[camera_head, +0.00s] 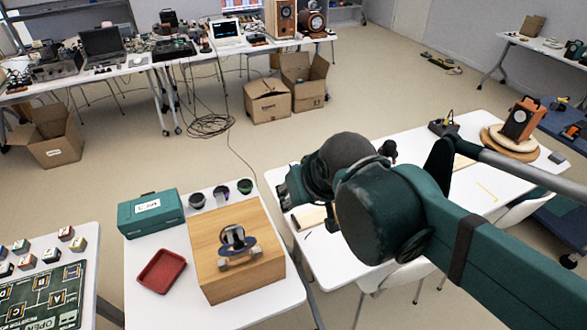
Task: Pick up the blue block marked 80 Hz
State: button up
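Several small blocks with pale, marked tops stand in rows on the white table at the lower left, behind a dark green board (45,300). One block with bluish-green sides (20,246) stands in the back row. The markings are too small to read, so I cannot tell which block says 80 Hz. My arm reaches in from the lower right. Its far end, with my gripper (287,194), is above the gap right of the middle table, well to the right of the blocks and apart from them. The fingers are too small and dark to read. I see nothing held.
The middle table holds a green case (148,212), a red tray (162,272), small dark cups (221,194) and a wooden box (228,282) with a dark device (236,240) on top. A gap separates it from the blocks' table. Another white table (485,190) lies under my arm.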

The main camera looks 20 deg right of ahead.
jog(key=w+d+f+m+g, duration=0.15)
jog(key=w+d+m, duration=0.25)
jog(key=w, duration=0.8)
jog(key=w+d+m+g, duration=0.2)
jog(key=w+d+m, duration=0.15)
jog(key=w, duration=0.95)
jog(key=w+d+f+m+g, duration=0.1)
jog(key=w+d+f+m, duration=0.1)
jog(key=w+f, duration=0.4)
jog(key=w+d+f+m+g, duration=0.1)
jog(key=w+d+f+m, duration=0.2)
jog(key=w+f, duration=0.3)
jog(key=w+d+f+m+g+p, duration=0.1)
jog(key=w+d+f, duration=0.3)
jog(key=f, duration=0.5)
jog(key=shift+w+d+m, duration=0.3)
jog(key=shift+w+m, duration=0.45)
jog(key=shift+w, duration=0.2)
jog(key=shift+w+d+f, duration=0.15)
jog(key=shift+f, duration=0.3)
jog(key=shift+f, duration=0.1)
jog(key=shift+f, duration=1.2)
jog(key=shift+f, duration=0.1)
